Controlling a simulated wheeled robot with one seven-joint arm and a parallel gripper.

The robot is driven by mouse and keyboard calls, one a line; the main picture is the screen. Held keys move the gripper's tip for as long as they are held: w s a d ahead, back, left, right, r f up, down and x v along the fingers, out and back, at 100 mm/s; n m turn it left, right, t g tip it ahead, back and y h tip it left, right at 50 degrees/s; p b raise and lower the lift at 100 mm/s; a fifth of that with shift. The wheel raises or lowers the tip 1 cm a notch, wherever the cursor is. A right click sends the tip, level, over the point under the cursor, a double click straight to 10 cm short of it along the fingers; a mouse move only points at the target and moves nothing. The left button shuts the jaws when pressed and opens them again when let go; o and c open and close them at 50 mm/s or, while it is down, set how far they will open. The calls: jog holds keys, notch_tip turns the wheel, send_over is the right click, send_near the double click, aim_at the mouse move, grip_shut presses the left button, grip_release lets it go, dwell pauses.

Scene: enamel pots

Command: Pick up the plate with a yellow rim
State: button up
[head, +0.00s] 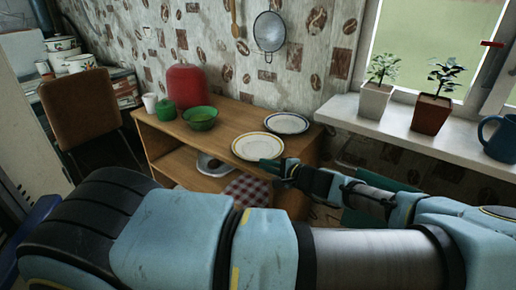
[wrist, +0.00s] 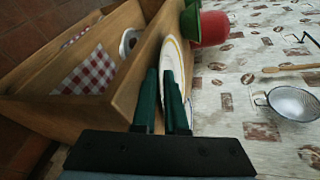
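The plate with a yellow rim (head: 258,146) lies on the wooden shelf unit's top, near its front edge. A second plate with a dark blue rim (head: 287,123) lies just behind it to the right. My gripper (head: 270,163) is at the near right edge of the yellow-rimmed plate. In the wrist view the green fingers (wrist: 161,72) stand apart with a narrow gap. The yellow-rimmed plate (wrist: 174,57) appears edge-on just beyond the fingertips, partly hidden by the right finger. I cannot tell whether a finger touches it.
The wooden shelf unit (head: 232,112) also bears a green bowl (head: 201,119), a red container (head: 186,86), a green pot (head: 166,108) and a white cup (head: 150,103). A checkered cloth (head: 246,190) lies on the lower shelf. A strainer (head: 269,31) hangs on the wall.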

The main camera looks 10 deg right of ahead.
aim_at(256, 168)
jog(key=x, duration=0.1)
jog(key=p+x, duration=0.1)
jog(key=x, duration=0.1)
jog(key=shift+w+a+r+p, duration=0.15)
jog(key=shift+w+a+p, duration=0.15)
jog(key=shift+a+p, duration=0.1)
jog(key=shift+w+a+f, duration=0.25)
jog(key=shift+w+f, duration=0.1)
jog(key=shift+w, duration=0.15)
jog(key=shift+c, duration=0.2)
grip_shut()
dwell(0.6)
